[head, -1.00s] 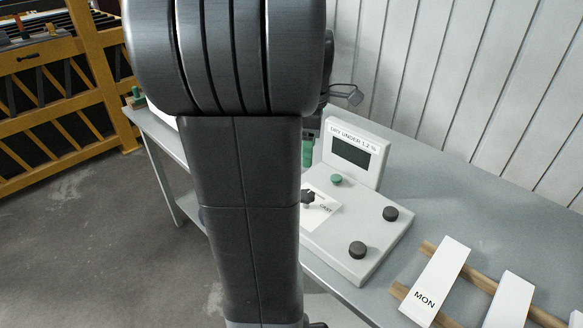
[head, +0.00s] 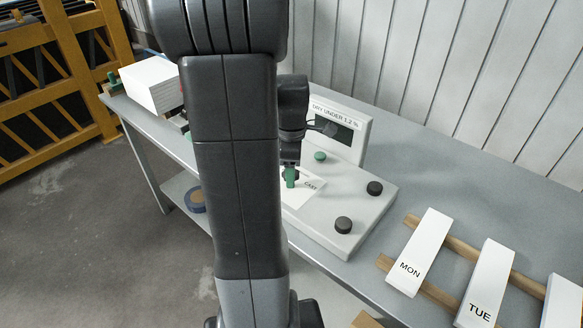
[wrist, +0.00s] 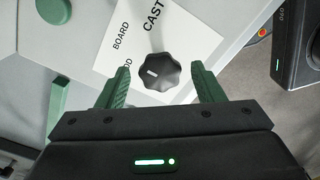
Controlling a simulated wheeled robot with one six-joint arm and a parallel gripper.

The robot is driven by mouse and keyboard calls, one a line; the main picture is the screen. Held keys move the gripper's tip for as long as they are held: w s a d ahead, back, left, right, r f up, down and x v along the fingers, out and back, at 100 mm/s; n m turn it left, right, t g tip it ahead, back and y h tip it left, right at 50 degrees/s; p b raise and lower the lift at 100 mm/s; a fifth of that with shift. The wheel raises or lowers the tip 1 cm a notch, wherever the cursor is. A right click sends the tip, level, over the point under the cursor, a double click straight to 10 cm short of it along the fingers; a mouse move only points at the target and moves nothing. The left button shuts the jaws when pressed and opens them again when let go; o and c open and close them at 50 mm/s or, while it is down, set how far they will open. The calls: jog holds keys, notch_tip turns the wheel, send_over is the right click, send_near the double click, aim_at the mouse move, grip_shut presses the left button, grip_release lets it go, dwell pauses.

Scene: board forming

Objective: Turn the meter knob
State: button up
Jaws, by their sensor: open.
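The meter (head: 340,215) is a pale grey box on the table with an upright display panel reading "DRY UNDER 1.2 %". Its black knob (wrist: 159,72) has a white pointer mark and sits on a white label showing "BOARD" and "CAST". My gripper (wrist: 160,82) is open, with one green finger on either side of the knob in the wrist view. I cannot tell whether the fingers touch it. In the head view my gripper (head: 290,178) is over the label, and the knob is mostly hidden behind it.
The meter also has a green button (head: 320,156) and two black round knobs (head: 375,188). White boards marked "MON" (head: 418,252) and "TUE" (head: 486,283) lie on wooden rails to the right. A white block (head: 150,84) stands at the table's far left.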

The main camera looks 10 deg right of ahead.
jog(key=shift+c, duration=0.2)
jog(key=c, duration=0.9)
jog(key=shift+m, duration=0.3)
jog(key=m, duration=0.5)
jog(key=shift+p, duration=0.3)
jog(key=m, duration=0.6)
jog(key=shift+m, duration=0.3)
jog(key=o, duration=0.9)
